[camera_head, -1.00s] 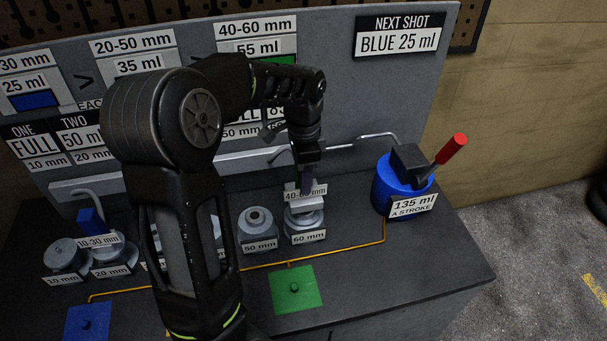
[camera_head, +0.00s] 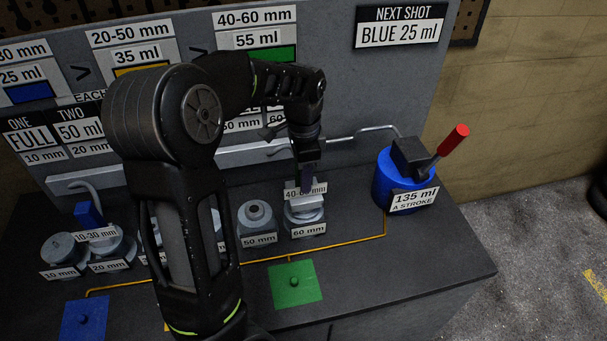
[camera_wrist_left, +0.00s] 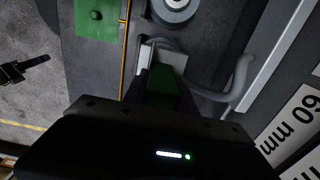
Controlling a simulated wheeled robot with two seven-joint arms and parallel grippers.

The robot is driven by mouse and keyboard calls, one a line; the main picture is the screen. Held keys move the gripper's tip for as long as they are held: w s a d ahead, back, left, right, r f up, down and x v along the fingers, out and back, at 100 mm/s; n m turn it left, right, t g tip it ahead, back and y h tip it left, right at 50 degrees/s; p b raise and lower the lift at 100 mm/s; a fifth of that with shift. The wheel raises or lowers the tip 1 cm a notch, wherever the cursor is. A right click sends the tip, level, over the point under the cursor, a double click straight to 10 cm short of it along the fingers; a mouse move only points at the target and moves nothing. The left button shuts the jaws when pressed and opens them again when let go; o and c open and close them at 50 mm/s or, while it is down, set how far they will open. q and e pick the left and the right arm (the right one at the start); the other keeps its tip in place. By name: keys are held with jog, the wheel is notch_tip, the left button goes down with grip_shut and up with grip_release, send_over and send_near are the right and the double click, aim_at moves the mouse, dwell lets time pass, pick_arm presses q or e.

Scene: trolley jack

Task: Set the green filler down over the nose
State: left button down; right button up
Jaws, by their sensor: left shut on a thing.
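The green filler's pale block (camera_head: 311,201), with a 40-60 mm label (camera_head: 304,189) in front, is held by my left gripper (camera_head: 307,174). It hangs directly over the grey 60 mm cylinder (camera_head: 305,217); whether they touch is not clear. In the left wrist view my gripper (camera_wrist_left: 163,70) is shut on the green part of the filler (camera_wrist_left: 165,88), with the pale block (camera_wrist_left: 158,54) beyond its fingertips. The cylinder's top is mostly hidden under the block. I cannot tell which part is the nose.
The 50 mm cylinder (camera_head: 257,224) stands close to the left. A green pad (camera_head: 294,284) with a knob lies in front. A blue pump (camera_head: 392,190) with a red-handled lever (camera_head: 452,145) stands to the right. A grey hose (camera_wrist_left: 237,85) passes beside the gripper.

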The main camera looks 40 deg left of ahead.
pick_arm(q)
jog(key=shift+f+b, duration=0.95)
jog(key=shift+f, duration=0.35)
jog(key=c, duration=1.2)
grip_release()
jog(key=shift+c, duration=0.2)
jog(key=o, duration=0.3)
jog(key=shift+r, duration=0.2)
notch_tip(320, 180, up, 7)
jog(key=shift+r+b, duration=0.2)
jog(key=shift+b, duration=0.2)
